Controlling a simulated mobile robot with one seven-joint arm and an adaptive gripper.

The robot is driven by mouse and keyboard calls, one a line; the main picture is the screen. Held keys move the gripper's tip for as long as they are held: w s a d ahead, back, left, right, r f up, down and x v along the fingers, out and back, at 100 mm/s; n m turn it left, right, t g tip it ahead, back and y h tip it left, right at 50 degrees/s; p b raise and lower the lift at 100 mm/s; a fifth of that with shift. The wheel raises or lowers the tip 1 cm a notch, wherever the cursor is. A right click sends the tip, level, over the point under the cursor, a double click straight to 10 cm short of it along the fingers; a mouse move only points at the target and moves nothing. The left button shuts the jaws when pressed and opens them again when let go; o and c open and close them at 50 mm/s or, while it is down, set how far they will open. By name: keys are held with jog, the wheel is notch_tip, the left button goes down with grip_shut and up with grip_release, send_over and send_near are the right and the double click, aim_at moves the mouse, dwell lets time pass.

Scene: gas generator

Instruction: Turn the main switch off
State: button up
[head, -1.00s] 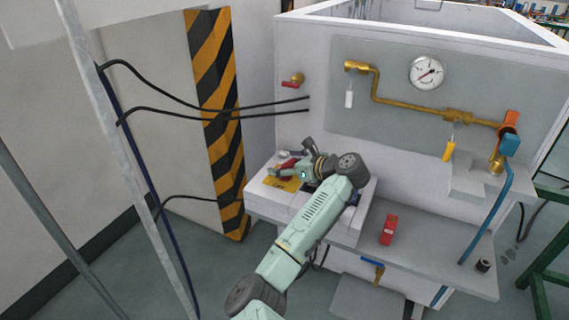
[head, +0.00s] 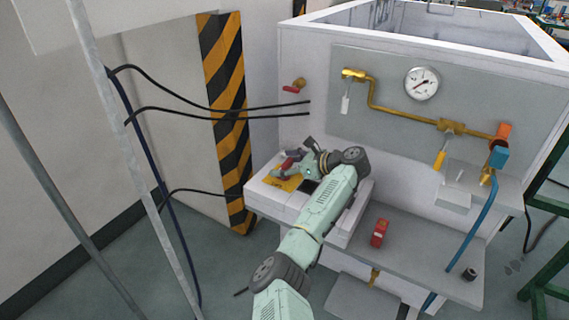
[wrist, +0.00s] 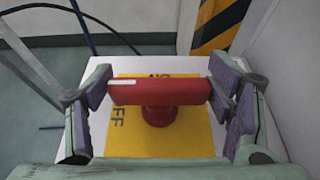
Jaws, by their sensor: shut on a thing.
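The main switch is a red bar-shaped handle (wrist: 158,93) on a round red stem, over a yellow plate (wrist: 185,143). The plate sits on a white box (head: 270,199). In the wrist view, "OFF" lettering shows on the plate's left side and partly hidden lettering shows behind the handle. The handle lies crosswise in that view. My gripper (wrist: 160,92) is shut on the handle, with one finger pad at each end of it. In the head view my gripper (head: 293,163) is over the plate, and the arm hides part of the box.
A red box (head: 379,232) stands on the ledge to the right. Black cables (head: 210,108) and a striped post (head: 226,110) are at the left.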

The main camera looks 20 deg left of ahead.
jog(key=shift+s, duration=0.1)
dwell(0.5)
jog(key=o, duration=1.7)
jog(key=v, duration=1.2)
jog(key=shift+w, duration=0.2)
jog(key=shift+f, duration=0.1)
